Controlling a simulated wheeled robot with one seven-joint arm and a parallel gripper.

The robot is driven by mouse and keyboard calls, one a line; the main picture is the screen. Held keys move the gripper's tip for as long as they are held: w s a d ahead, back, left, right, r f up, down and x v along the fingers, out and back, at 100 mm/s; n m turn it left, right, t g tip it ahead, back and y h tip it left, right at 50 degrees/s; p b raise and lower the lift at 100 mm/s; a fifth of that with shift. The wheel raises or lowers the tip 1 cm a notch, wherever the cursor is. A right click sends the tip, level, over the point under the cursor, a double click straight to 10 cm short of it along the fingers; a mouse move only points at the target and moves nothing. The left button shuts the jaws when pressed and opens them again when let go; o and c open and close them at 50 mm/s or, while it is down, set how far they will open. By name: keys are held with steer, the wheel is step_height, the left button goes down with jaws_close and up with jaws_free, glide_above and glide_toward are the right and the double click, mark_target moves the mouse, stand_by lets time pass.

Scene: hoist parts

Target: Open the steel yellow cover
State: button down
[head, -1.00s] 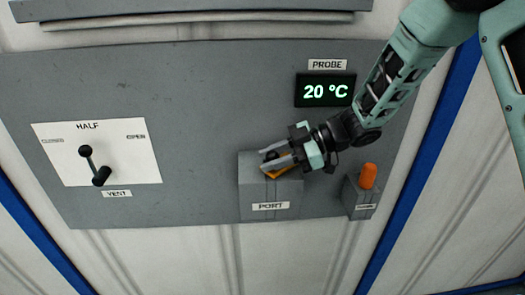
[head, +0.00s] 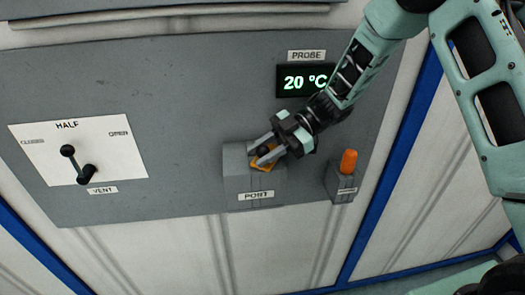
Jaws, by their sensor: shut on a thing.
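A yellow-orange cover (head: 267,163) with a dark knob (head: 263,152) shows on top of the grey box labelled PORT (head: 238,178). My gripper (head: 263,150) is at the cover with its two fingers on either side of the dark knob, shut on it. The fingers and the knob hide part of the cover. I cannot tell from this view whether the cover is raised from the box.
A grey panel (head: 200,120) carries the box, a display (head: 305,82) reading 20 °C, and a VENT lever (head: 76,165) on a white plate. An orange rounded piece (head: 348,161) stands on a small grey block (head: 340,182) right of the port.

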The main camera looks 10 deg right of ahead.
steer(key=c, duration=1.1)
jaws_free()
step_height(320, 180, up, 10)
steer(key=b, duration=0.4)
